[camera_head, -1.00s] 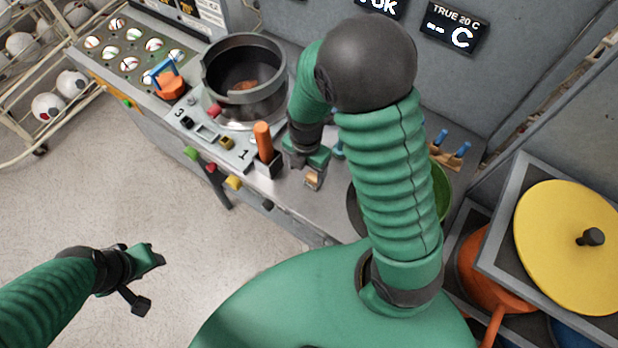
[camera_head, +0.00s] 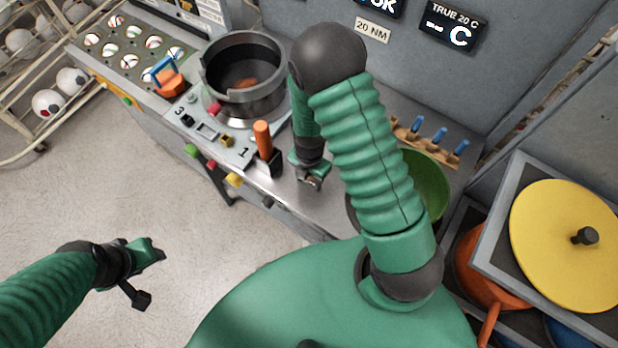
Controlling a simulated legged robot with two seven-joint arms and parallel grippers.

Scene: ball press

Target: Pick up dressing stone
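My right gripper (camera_head: 309,182) points down at the front edge of the metal bench, just right of the orange-handled lever. A small tan-grey block, perhaps the dressing stone (camera_head: 311,184), shows only in part at its fingertips. The fingers cover most of it, so I cannot tell whether they are shut on it or only around it. My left gripper (camera_head: 150,274) is open and empty over the floor at the lower left, far from the bench.
The orange-handled lever (camera_head: 263,141) stands close left of the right gripper. Behind it is a dark round pot (camera_head: 243,108). A green bowl (camera_head: 428,188) is partly behind my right arm. A wooden rack with blue-handled tools (camera_head: 428,148) stands at the back right.

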